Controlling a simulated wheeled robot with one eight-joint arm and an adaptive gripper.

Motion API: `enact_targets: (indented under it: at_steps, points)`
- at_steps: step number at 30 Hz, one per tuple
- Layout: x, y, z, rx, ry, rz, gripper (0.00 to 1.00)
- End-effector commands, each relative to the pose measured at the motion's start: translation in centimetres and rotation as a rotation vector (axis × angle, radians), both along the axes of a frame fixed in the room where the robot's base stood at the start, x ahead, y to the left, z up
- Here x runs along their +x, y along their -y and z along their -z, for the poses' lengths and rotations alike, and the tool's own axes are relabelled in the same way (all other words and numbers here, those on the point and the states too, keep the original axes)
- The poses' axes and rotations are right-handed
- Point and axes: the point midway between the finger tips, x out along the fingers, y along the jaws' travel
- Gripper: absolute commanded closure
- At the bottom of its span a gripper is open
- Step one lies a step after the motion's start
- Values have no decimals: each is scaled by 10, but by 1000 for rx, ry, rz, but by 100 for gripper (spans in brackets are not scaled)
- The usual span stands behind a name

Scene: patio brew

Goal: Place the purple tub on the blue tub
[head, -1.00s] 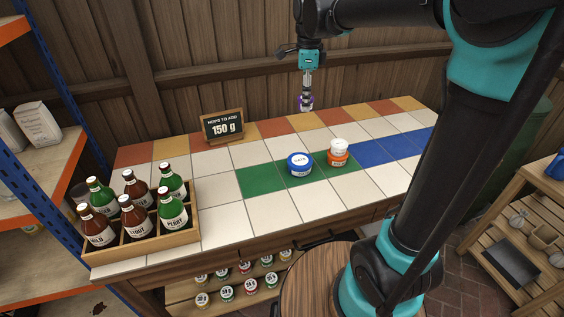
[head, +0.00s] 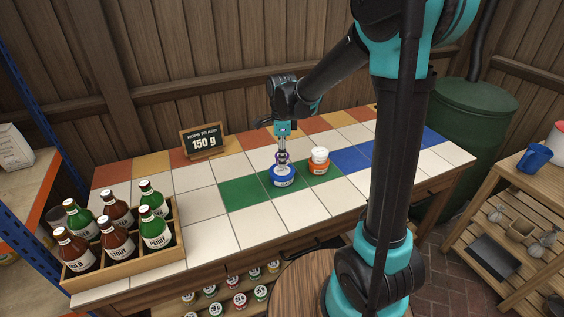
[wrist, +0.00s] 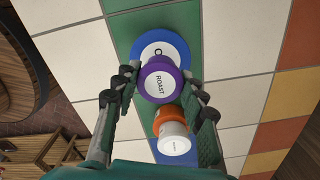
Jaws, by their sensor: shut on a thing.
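The purple tub (wrist: 160,80), with a white lid labelled ROAST, is between the fingers of my gripper (wrist: 160,92) in the wrist view. In the head view my gripper (head: 282,156) points down and holds it directly over the blue tub (head: 284,180). The blue tub stands upright on a green tile, and its blue rim (wrist: 137,52) shows behind the purple tub in the wrist view. I cannot tell whether the two tubs touch. The fingers hide much of the purple tub in the head view.
An orange tub (head: 318,167) with a white tub (head: 320,154) on top stands close to the right of the blue tub. A bottle crate (head: 175,257) is at the left. A sign (head: 204,142) reading 150 g stands behind. White tiles at front are clear.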

Motion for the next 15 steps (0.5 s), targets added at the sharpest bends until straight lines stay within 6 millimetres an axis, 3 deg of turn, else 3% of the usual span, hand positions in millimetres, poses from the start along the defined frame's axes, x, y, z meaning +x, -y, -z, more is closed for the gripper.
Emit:
enact_targets:
  at_steps: [6,15]
  points:
    - [0,0,25,0,0,0,87]
    - [0,0,27,0,0,0,87]
